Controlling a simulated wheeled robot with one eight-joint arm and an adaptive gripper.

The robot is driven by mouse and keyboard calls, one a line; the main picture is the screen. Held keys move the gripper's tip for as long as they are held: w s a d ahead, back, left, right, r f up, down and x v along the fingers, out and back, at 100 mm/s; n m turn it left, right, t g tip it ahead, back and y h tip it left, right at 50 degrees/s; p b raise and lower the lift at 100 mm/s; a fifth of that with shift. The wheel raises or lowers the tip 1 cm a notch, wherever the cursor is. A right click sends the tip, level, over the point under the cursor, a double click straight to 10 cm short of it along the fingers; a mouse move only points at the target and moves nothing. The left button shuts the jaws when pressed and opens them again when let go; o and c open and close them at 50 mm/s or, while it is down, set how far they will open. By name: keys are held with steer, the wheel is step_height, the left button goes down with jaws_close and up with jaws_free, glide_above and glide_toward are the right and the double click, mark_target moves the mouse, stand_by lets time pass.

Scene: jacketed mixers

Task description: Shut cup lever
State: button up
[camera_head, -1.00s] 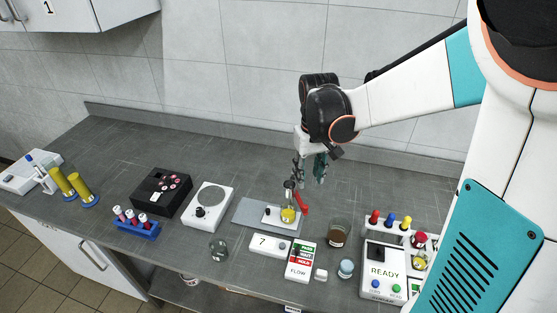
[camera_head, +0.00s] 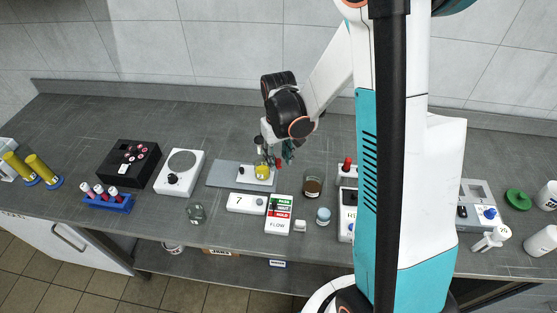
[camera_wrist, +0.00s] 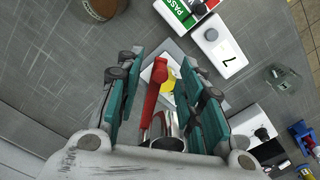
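The cup device is a small white base with a yellow part (camera_head: 262,172) on a grey plate (camera_head: 222,174) in the head view. The red lever (camera_wrist: 153,100) shows in the wrist view as a long bar with a thicker end, beside a shiny metal cup (camera_wrist: 168,130). My gripper (camera_wrist: 160,68) is open, with its teal-padded fingers on either side of the lever and cup. I see gaps between the fingers and the lever. In the head view my gripper (camera_head: 275,154) is right above the device and hides much of the cup and lever.
A white box marked 7 (camera_head: 245,203) and a FLOW panel (camera_head: 279,214) stand in front of the plate. A brown-filled jar (camera_head: 312,184) is to the right, an empty glass (camera_head: 196,212) to the front left. A white round-topped unit (camera_head: 180,172) stands left of the plate.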

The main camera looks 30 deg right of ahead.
steer(key=shift+f, duration=0.45)
jaws_close()
steer(key=shift+a, duration=0.15)
steer(key=w+a+m+b, duration=0.2)
steer(key=a+m+b, duration=0.1)
steer(key=a+m, duration=0.3)
steer(key=shift+a+m, duration=0.15)
steer(key=shift+m, duration=0.25)
